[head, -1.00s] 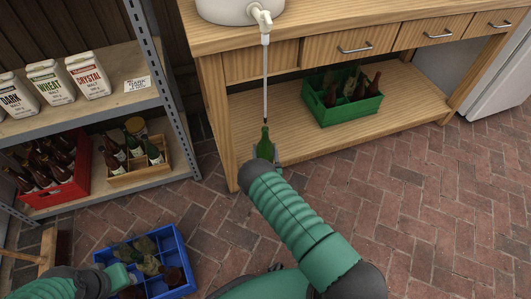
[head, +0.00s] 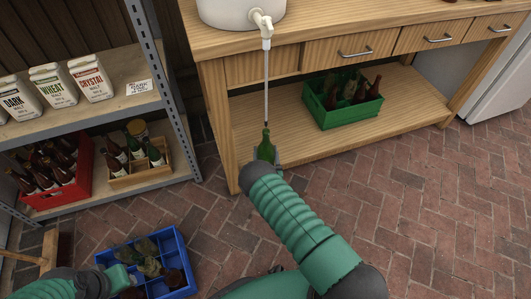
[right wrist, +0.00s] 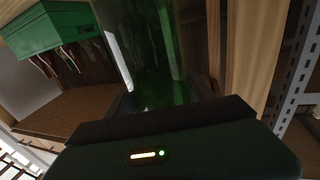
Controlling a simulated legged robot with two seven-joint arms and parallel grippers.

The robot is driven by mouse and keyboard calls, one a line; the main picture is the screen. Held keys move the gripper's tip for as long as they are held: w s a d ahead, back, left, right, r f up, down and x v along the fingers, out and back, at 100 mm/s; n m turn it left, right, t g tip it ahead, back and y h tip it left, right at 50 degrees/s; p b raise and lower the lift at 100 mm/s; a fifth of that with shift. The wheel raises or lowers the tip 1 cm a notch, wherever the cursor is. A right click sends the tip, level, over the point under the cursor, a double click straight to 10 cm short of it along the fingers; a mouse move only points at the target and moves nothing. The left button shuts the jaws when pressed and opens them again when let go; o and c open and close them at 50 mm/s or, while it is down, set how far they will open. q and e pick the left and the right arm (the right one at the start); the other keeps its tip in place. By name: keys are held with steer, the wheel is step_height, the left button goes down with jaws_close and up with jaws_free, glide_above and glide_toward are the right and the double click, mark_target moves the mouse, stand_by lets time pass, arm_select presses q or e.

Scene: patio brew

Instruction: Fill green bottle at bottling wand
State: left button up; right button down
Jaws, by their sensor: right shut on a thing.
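A green bottle (head: 266,149) stands upright in my right gripper (head: 264,162), below the bottling wand (head: 266,90). The wand hangs from the white spigot (head: 262,24) of the white vessel on the bench. Its tip is at the bottle's mouth; I cannot tell whether it is inside. In the right wrist view the green glass (right wrist: 150,50) fills the space above the dark gripper body, and my right gripper is shut on it. My left arm is at the lower left, over the blue crate (head: 182,240); its fingers are not clearly visible.
A green crate (head: 345,112) with brown bottles stands on the bench's lower shelf (head: 405,95). At left, a metal rack (head: 170,125) holds malt bags, a red crate (head: 75,190) and a wooden bottle carrier (head: 140,178). The brick floor at right is clear.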

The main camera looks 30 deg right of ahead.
mark_target(266, 105)
steer(key=shift+r+p, duration=2.1)
steer(key=shift+r, duration=0.6)
step_height(266, 105, up, 10)
steer(key=p, duration=0.8)
steer(key=shift+f, duration=0.25)
step_height(266, 105, up, 11)
steer(key=p, duration=0.9)
steer(key=shift+w+r+p, duration=0.1)
steer(key=shift+r+p, duration=0.7)
stand_by(1.6)
